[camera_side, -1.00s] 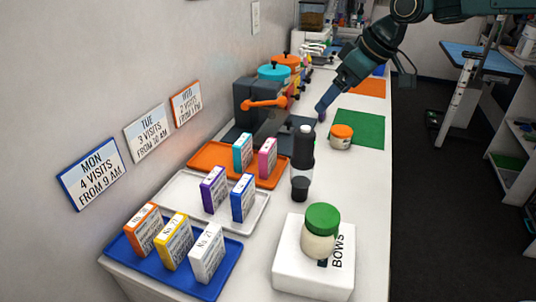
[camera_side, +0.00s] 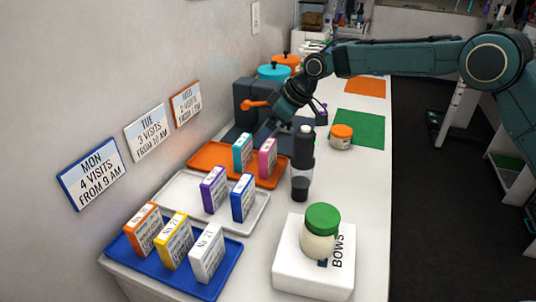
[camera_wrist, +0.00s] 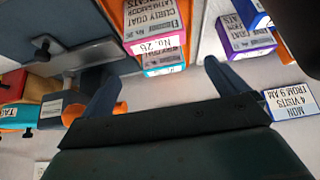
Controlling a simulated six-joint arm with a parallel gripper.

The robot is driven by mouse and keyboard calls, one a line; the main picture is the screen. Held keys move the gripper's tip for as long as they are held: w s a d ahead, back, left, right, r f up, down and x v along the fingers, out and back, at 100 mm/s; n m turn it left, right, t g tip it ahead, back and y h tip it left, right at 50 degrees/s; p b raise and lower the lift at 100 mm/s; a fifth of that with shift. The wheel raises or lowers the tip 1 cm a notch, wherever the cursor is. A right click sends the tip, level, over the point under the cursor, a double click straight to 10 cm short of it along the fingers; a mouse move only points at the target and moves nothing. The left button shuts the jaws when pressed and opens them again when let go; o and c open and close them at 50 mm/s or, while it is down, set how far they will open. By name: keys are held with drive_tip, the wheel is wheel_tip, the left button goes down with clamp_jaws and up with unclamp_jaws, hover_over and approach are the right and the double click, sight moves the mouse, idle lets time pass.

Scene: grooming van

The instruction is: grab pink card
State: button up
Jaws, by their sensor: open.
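The pink card (camera_side: 267,158) stands upright on the orange tray (camera_side: 206,158), just right of the teal card (camera_side: 243,152) in the side view. In the wrist view the pink card (camera_wrist: 143,48) shows upside down at top centre, with its white label and the teal card (camera_wrist: 165,71) close below it. My gripper (camera_side: 268,130) is open and empty, above and behind the two cards, near the far edge of the tray. In the wrist view its two fingers (camera_wrist: 165,85) are spread wide, with the cards ahead between them. No contact with a card shows.
A dark bottle (camera_side: 302,150) stands close right of the tray. The grey machine with an orange handle (camera_side: 266,103) stands behind. A white tray (camera_side: 172,192) with purple and blue cards and a blue tray (camera_side: 208,287) with several cards lie nearer. An orange-lidded jar (camera_side: 341,137) stands right.

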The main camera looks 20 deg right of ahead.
sight(271, 145)
drive_tip(key=shift+f, duration=0.15)
drive_tip(key=shift+f, duration=2.2)
drive_tip(key=shift+f, duration=0.7)
drive_tip(key=shift+w+a+f, duration=0.15)
drive_tip(key=shift+f, duration=0.7)
drive_tip(key=shift+x, duration=1)
drive_tip(key=c, duration=1.1)
drive_tip(key=shift+o, duration=0.2)
